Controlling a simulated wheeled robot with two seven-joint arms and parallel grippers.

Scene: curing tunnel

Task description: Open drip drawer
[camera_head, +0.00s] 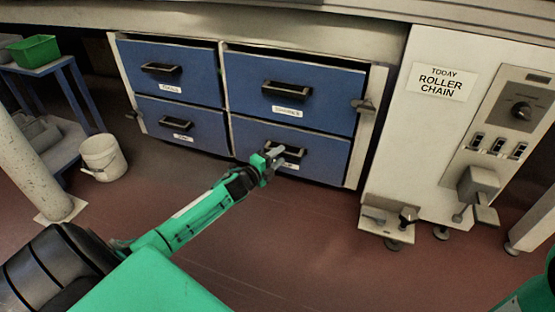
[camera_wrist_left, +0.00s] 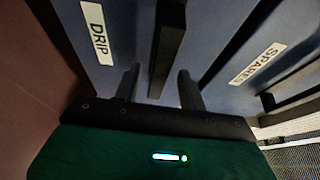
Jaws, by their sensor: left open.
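The drip drawer (camera_head: 325,151) is the blue lower-right front in a bank of blue drawers, and it looks shut. Its DRIP label (camera_wrist_left: 98,30) reads in the left wrist view. Its dark bar handle (camera_head: 297,152) is partly covered by my left gripper (camera_head: 275,157) in the head view. In the left wrist view the handle (camera_wrist_left: 166,45) runs between the two fingers of my left gripper (camera_wrist_left: 160,88). The fingers are apart, one on each side of the bar; I cannot tell whether either touches it. My right gripper is out of view.
The SPARES drawer (camera_head: 290,92) is directly above, with its own handle. A latch (camera_head: 363,105) sits on the right side of the frame. A white control cabinet (camera_head: 430,150) stands to the right. A white bucket (camera_head: 103,157) is at left. The red floor before the drawers is clear.

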